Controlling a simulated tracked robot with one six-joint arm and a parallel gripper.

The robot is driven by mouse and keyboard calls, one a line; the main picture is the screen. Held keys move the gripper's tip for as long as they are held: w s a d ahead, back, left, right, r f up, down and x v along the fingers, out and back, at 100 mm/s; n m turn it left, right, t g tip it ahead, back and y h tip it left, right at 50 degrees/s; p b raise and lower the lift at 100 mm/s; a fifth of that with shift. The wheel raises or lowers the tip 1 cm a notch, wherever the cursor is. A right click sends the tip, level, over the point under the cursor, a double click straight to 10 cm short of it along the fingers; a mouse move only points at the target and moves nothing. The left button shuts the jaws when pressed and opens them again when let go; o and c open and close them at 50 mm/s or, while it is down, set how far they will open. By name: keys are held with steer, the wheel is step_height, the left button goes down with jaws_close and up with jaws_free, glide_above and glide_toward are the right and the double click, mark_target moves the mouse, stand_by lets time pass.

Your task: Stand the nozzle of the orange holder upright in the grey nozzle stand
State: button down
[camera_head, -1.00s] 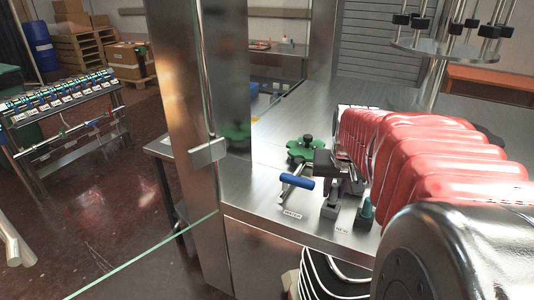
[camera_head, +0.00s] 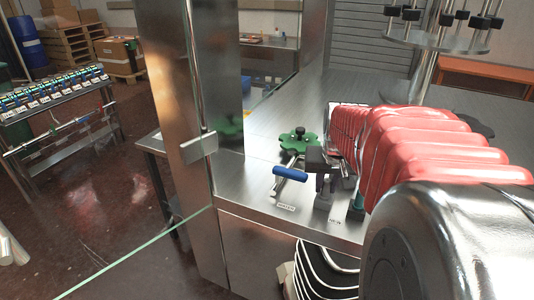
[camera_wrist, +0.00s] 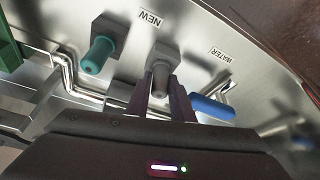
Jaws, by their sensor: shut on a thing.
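My gripper (camera_wrist: 160,92) shows in the wrist view with two dark fingers on either side of a grey nozzle (camera_wrist: 159,78), shut on it. A grey block, the nozzle stand (camera_wrist: 165,56), is directly behind the nozzle; I cannot tell whether the nozzle is seated in it. In the head view my gripper (camera_head: 320,163) is small and dark, just above the grey stand (camera_head: 323,200) on the steel counter. The nozzle is hard to make out there. I cannot make out the orange holder in either view.
A teal nozzle (camera_wrist: 97,58) stands in its own grey block beside the "NEW" label. A blue handle (camera_wrist: 212,107) is on the other side, near the "WATER" label. A green knob (camera_head: 298,140) is behind.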

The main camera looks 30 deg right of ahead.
steer(key=shift+f, duration=0.35)
stand_by(0.6)
steer(key=c, duration=1.5)
jaws_free()
steer(key=shift+r, duration=0.1)
steer(key=v, duration=1.3)
steer(key=shift+a+r, duration=0.15)
steer(key=shift+r, duration=0.15)
